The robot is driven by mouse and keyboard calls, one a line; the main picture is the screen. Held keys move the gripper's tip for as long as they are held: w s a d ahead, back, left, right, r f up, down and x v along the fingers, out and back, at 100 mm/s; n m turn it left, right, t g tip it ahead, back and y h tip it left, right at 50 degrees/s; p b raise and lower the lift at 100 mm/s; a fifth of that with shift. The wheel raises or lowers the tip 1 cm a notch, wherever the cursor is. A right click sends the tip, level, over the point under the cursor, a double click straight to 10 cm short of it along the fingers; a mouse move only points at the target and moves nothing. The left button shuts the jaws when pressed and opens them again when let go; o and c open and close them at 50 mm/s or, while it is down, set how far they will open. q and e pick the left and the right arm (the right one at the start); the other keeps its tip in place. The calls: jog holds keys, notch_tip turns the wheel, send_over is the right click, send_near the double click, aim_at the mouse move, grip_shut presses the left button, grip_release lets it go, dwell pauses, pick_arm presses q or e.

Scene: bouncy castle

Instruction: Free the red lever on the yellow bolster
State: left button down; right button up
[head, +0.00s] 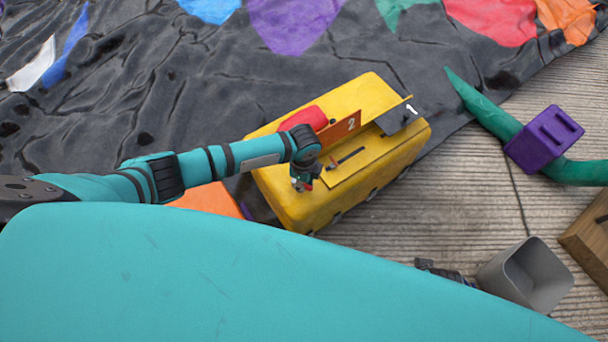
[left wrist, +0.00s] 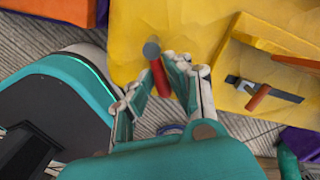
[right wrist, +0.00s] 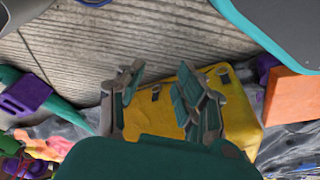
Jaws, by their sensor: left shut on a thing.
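The yellow bolster (head: 285,195) lies at the middle of the head view and fills the top of the left wrist view (left wrist: 195,25). The red lever (left wrist: 160,78) is a short red rod with a grey round end, at the bolster's near edge. My left gripper (head: 303,182) is at the bolster's near left corner.
An orange flap marked 2 (head: 340,130) and a grey flap marked 1 (head: 400,117) stand on the bolster. A slot with a dark strip (head: 350,155) lies before them. A grey bin (head: 540,275) stands at right. A purple block (head: 543,138) sits on a green tube (head: 490,115).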

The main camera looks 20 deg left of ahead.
pick_arm(q)
jog(key=m+p, duration=0.1)
jog(key=m, duration=0.3)
jog(key=shift+s+a+r+p, duration=0.1)
jog(key=shift+s+r+p, duration=0.05)
jog(key=shift+s+p, duration=0.25)
jog(key=shift+s+a+m, duration=0.15)
jog(key=shift+s+m, duration=0.1)
jog(key=shift+m, duration=1.05)
pick_arm(e)
jog(key=s+f, duration=0.4)
jog(key=f, duration=0.5)
jog(key=shift+d+g, duration=0.25)
jog(key=shift+g, duration=0.05)
pick_arm(q)
jog(key=c, duration=1.3)
grip_release()
jog(key=shift+s, duration=0.1)
jog(key=shift+o, duration=0.2)
notch_tip(320, 180, up, 12)
